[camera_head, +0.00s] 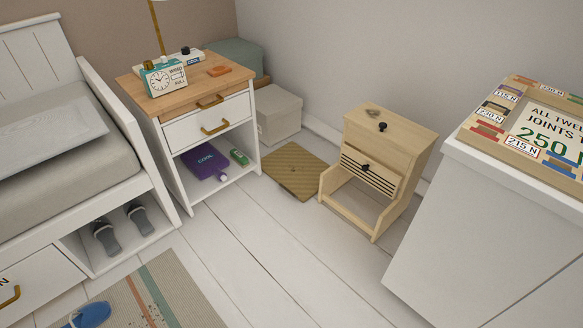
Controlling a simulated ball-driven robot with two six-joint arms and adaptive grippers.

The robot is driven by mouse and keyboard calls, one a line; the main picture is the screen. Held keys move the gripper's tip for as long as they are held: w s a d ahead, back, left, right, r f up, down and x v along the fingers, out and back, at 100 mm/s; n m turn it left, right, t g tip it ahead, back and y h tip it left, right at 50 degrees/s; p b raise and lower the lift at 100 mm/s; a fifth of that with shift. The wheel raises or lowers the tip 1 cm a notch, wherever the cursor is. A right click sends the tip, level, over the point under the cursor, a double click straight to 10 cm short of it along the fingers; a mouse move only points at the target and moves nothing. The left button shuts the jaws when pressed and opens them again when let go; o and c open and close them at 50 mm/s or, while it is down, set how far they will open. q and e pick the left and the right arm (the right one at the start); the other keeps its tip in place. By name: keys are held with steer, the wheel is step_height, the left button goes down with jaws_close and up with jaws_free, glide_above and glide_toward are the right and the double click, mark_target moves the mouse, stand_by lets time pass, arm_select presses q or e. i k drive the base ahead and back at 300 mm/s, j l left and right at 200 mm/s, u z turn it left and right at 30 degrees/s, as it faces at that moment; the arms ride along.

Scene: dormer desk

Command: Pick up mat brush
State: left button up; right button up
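I cannot make out a mat brush for certain. A small orange item (219,71) lies flat on the wooden top of the nightstand (206,87); it is too small to tell what it is. A small green item (239,157) lies on the nightstand's open lower shelf, to the right of a purple pouch (204,162). A striped rug (180,290) with dark specks lies on the floor at the lower left. Neither of my grippers is in view.
A brown ribbed mat (295,172) lies between the nightstand and a wooden cabinet (401,133). A white box (279,115) stands behind. A white unit (480,230) fills the right. A bed (50,180) stands left. The middle floor is clear.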

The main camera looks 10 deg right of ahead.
mark_target(239, 159)
steer(key=i+u, duration=0.15)
steer(key=i, duration=0.9)
steer(key=i+u, duration=0.2)
steer(key=i, duration=0.8)
